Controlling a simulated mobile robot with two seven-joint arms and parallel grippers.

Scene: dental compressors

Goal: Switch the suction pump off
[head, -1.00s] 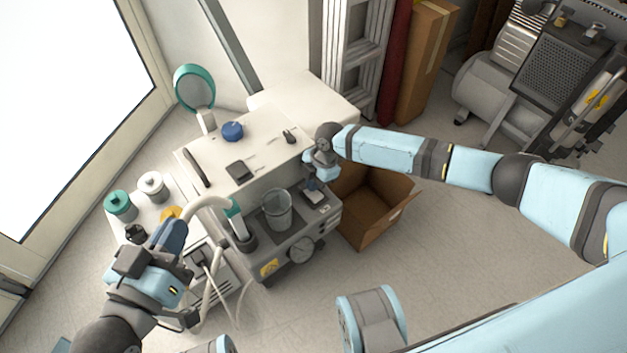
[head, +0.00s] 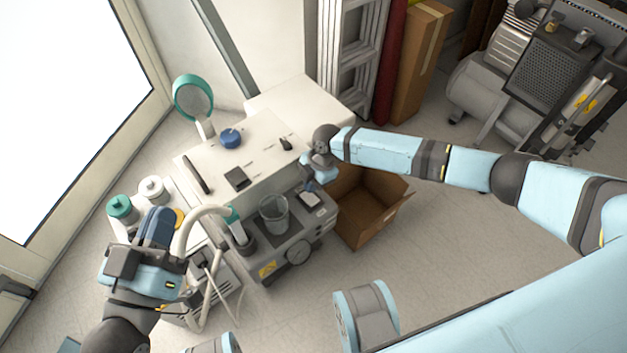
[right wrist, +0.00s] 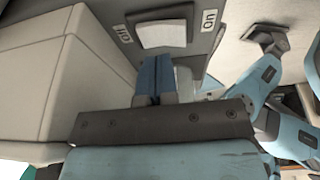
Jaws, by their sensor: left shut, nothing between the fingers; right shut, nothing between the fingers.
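The suction pump is a grey unit (head: 290,250) at the front of the white cabinet, with a clear cup (head: 273,214) on it. Its white rocker switch (head: 311,197) sits at the right end; in the right wrist view the rocker (right wrist: 162,32) lies between an "Off" label (right wrist: 122,33) and an "On" label (right wrist: 210,20). I cannot tell which side is pressed in. My right gripper (head: 320,178) is shut and empty just above the switch; in its wrist view the fingertips (right wrist: 155,58) are close to the rocker's edge, contact unclear. My left gripper (head: 157,222) is shut and empty, left of the pump.
A pale hose (head: 190,222) with a green-ended handle stands between my left gripper and the pump. White and green-capped bottles (head: 121,208) stand at the left. An open cardboard box (head: 368,210) is right of the pump.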

